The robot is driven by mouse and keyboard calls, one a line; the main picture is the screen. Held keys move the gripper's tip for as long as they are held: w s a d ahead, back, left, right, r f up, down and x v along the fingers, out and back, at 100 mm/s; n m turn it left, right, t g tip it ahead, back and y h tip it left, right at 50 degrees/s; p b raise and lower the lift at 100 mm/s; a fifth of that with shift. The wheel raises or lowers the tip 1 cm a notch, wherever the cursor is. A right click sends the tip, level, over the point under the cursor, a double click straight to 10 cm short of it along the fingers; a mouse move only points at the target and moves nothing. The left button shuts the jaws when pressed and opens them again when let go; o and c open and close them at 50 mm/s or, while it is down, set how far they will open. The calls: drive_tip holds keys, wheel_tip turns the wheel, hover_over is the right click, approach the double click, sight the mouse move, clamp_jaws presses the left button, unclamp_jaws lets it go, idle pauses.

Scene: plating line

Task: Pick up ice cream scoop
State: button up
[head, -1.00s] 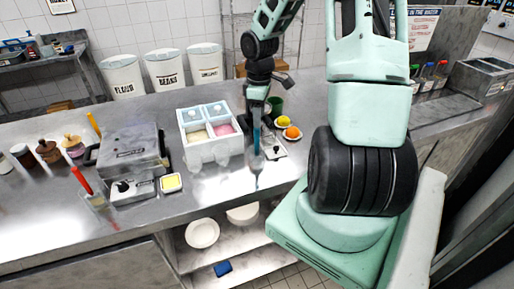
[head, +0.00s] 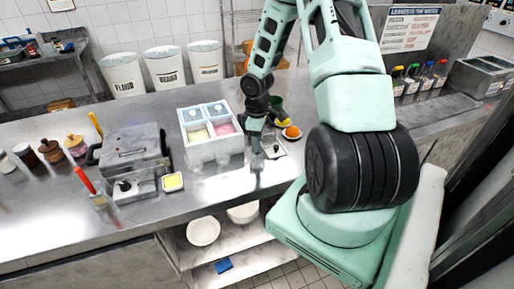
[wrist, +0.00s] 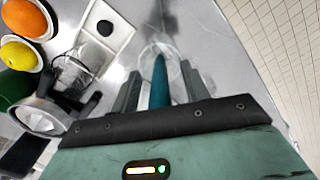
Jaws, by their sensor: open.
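My gripper (head: 257,165) points down over the counter, just right of the white ice cream tub holder (head: 207,154). In the wrist view my gripper (wrist: 160,72) is open, with one finger on each side of a teal handle, which looks like the ice cream scoop (wrist: 159,88). A pale round end, blurred, shows beyond the handle near the fingertips. I cannot tell whether the fingers touch the handle. In the head view the scoop is largely hidden by my gripper.
An orange (head: 292,132), a lemon and a green cup stand close behind my gripper. A small white square dish (wrist: 118,26) and a clear container (wrist: 72,72) lie left in the wrist view. A grey machine (head: 133,150) stands further left. The counter's front edge is close.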

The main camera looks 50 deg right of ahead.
clamp_jaws()
drive_tip(key=shift+r, duration=0.1)
